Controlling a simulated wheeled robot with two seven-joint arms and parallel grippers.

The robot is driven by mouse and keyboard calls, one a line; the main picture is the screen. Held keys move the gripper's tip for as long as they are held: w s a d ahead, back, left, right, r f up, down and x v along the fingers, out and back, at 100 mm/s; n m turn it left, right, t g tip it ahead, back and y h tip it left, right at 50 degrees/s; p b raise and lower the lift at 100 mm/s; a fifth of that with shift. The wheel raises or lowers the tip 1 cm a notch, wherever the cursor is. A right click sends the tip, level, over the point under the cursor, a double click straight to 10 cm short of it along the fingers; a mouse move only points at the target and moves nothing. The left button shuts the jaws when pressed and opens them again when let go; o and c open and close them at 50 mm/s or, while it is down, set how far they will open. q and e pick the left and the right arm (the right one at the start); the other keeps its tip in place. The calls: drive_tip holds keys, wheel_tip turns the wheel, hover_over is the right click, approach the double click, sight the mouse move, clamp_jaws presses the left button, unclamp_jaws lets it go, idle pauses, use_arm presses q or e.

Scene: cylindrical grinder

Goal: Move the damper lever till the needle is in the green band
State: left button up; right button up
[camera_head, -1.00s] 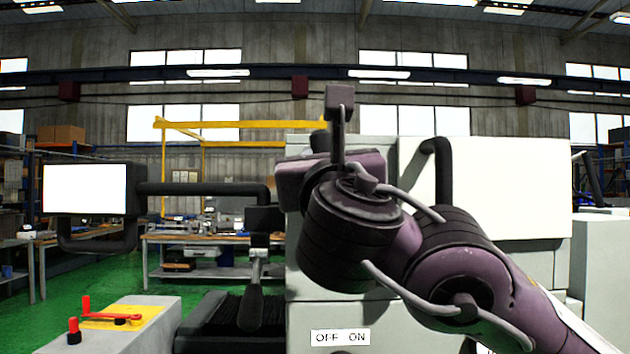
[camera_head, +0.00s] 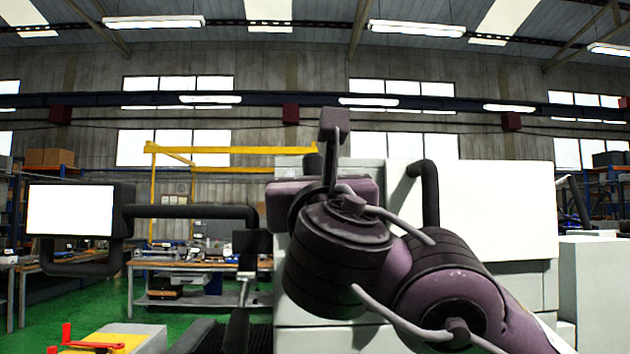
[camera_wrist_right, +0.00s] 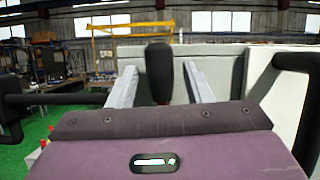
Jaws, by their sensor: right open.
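My right gripper (camera_wrist_right: 159,67) is open in the right wrist view, its two pale fingers either side of a black, rounded upright handle (camera_wrist_right: 160,80). The handle looks like the damper lever; I cannot tell whether the fingers touch it. In the head view my right wrist covers the gripper's fingers and this handle. I see no gauge, needle or green band in either view. My left gripper is not in view.
A white-panelled machine (camera_head: 500,208) with a black bar handle (camera_head: 430,195) stands behind my right arm. A screen (camera_head: 70,209) on a black arm is at left. A grey block with a yellow top and red-handled tools (camera_head: 92,345) is at lower left.

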drive_tip(key=b+v, duration=0.2)
drive_tip(key=v, duration=0.5)
drive_tip(key=shift+s, duration=0.15)
drive_tip(key=shift+f, duration=0.1)
idle(1.9)
